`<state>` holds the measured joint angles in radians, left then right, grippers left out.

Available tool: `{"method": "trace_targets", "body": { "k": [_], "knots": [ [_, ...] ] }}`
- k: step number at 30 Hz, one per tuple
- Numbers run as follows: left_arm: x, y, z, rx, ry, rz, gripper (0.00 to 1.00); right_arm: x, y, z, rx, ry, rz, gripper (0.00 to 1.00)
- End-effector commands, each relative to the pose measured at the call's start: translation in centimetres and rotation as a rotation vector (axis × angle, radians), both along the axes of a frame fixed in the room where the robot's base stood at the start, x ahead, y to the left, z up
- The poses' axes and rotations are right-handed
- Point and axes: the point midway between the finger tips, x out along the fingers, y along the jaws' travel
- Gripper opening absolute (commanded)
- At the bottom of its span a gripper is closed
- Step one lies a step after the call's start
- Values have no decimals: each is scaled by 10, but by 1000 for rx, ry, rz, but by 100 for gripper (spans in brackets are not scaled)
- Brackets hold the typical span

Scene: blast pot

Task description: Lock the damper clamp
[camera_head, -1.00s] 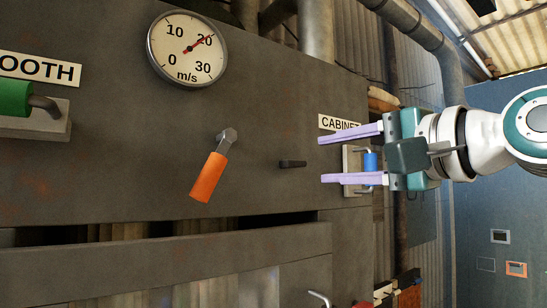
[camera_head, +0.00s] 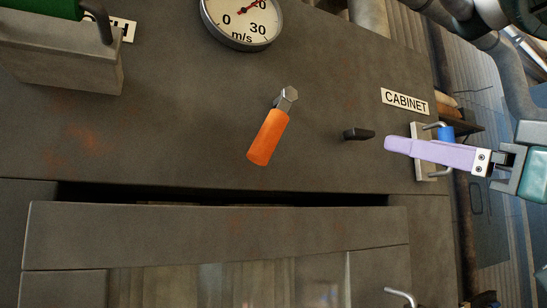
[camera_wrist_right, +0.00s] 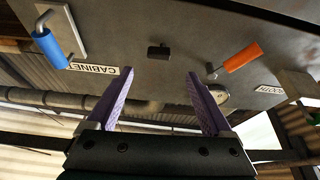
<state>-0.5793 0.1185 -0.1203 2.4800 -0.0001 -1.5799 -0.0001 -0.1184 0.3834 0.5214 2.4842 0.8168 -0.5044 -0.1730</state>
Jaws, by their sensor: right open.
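An orange-handled lever (camera_head: 267,137) on a metal hex pivot is mounted on the dark panel; it hangs tilted, its grip pointing down and a little left. It also shows in the wrist view (camera_wrist_right: 243,57) at upper right. A short dark peg (camera_head: 359,134) juts from the panel to the lever's right and shows in the wrist view (camera_wrist_right: 158,52). My right gripper (camera_head: 388,145) has lilac fingers, seen edge-on, right of the peg and apart from the lever. In the wrist view its fingers (camera_wrist_right: 158,80) are spread with nothing between them. My left gripper is not seen.
A blue handle (camera_head: 446,135) on a pale plate lies behind my right fingers, below the CABINET label (camera_head: 405,102). A green handle (camera_head: 45,8) on a grey block is at upper left. A round gauge (camera_head: 243,18) is above the lever. A ledge (camera_head: 215,240) runs below.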

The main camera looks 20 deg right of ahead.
Motion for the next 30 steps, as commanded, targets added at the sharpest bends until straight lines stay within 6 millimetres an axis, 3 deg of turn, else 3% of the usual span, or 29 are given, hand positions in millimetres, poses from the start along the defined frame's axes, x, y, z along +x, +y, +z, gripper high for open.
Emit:
{"method": "trace_targets", "body": {
  "k": [1,9,10,16,21,30],
  "knots": [
    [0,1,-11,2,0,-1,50,3,1,-3,-1,-7,3,85],
    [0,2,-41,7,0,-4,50,16,0,5,7,-6,-7,85],
    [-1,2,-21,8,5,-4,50,26,0,19,14,1,-4,85],
    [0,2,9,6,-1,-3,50,63,5,34,11,4,-3,85],
    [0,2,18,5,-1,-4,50,80,6,37,9,3,-4,85],
    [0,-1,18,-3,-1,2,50,85,7,35,8,2,-3,85]
  ]
}}
